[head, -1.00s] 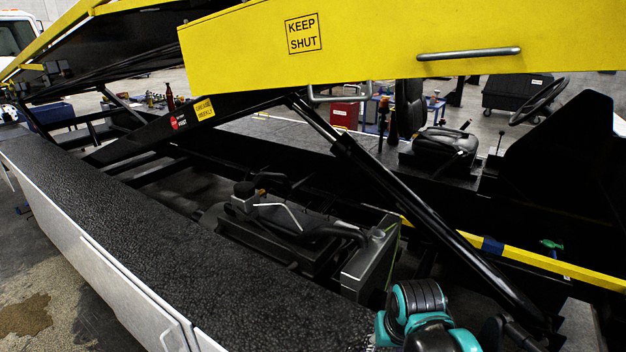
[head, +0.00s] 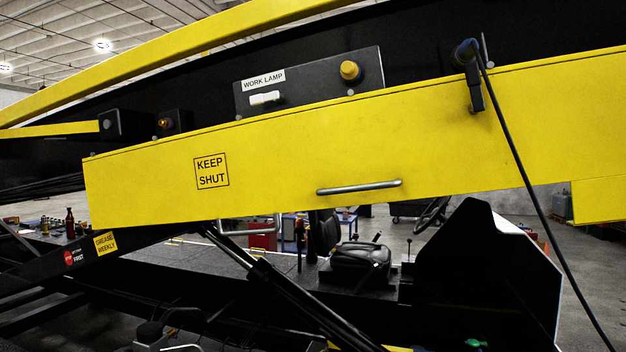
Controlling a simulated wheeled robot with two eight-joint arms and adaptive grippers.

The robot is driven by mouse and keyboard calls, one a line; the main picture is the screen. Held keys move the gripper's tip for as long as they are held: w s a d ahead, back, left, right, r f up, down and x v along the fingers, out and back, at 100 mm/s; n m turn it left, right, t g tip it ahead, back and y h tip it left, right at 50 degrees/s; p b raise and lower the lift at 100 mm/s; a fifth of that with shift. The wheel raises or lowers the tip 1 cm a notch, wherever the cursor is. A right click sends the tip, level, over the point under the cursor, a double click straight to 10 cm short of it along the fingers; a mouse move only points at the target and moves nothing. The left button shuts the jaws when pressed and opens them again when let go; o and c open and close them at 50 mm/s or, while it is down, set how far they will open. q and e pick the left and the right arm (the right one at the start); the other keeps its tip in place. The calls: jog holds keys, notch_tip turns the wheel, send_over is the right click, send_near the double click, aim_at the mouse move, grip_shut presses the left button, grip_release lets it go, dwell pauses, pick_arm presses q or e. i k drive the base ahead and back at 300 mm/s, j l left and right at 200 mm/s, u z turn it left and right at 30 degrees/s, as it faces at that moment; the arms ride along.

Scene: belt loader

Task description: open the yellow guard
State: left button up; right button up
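The yellow guard (head: 270,165) is a long flat panel on the side of the loader's raised boom, with a "KEEP SHUT" label (head: 211,171) on its left part. A grey metal bar handle (head: 359,187) is fixed near its lower edge. The guard's upper edge lies along the dark boom, and it appears closed. Neither of my grippers shows in the head view.
Above the guard is a "WORK LAMP" box (head: 310,82) with a white switch and a yellow knob. A dark plug (head: 467,75) with a black cable (head: 530,180) hangs across the guard's right part. A black strut (head: 290,300), a driver's seat (head: 360,258) and a black panel (head: 490,265) are below.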

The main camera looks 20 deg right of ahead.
aim_at(565, 123)
jog(key=k+l+z, duration=0.15)
jog(key=l+z, duration=0.2)
jog(key=k+l+z, duration=0.15)
jog(key=l+z, duration=0.2)
jog(key=k+l+u, duration=0.1)
jog(key=l+u, duration=0.2)
